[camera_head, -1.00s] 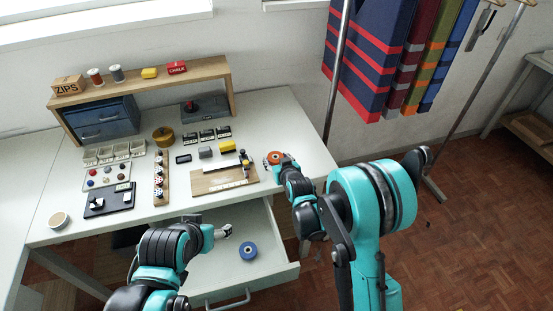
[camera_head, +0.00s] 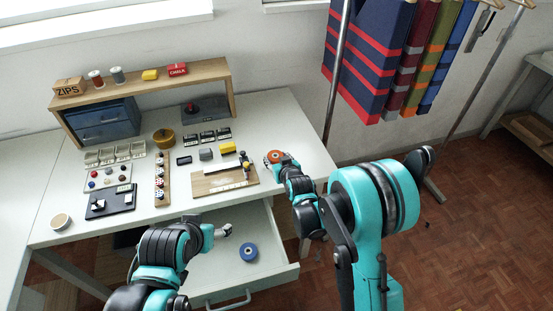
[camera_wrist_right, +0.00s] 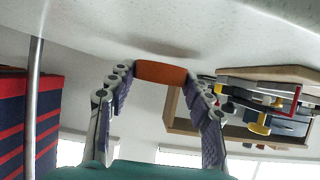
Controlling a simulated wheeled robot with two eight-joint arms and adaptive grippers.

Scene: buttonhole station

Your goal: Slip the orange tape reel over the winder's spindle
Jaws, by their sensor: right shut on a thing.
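The orange tape reel (camera_head: 274,156) is at the right end of the table. My right gripper (camera_head: 279,161) is shut on it. In the right wrist view, the reel (camera_wrist_right: 160,72) sits between the two fingertips (camera_wrist_right: 160,76), close to the pale tabletop, with a shadow beside it. A dark grey block with a red-topped part (camera_head: 191,106), under the shelf, may be the winder; I cannot make out its spindle clearly. The reel is to the right of it and nearer to me. My left gripper (camera_head: 224,230) is over the open drawer, and its finger opening is too small to tell.
A blue reel (camera_head: 248,251) lies in the open drawer (camera_head: 276,270). A wooden board with small fittings (camera_head: 215,184) is left of the right gripper. A yellow block (camera_head: 228,148), dark labelled boxes (camera_head: 206,137) and a mustard round pot (camera_head: 164,138) stand farther back. The wooden shelf (camera_head: 215,70) overhangs the grey block.

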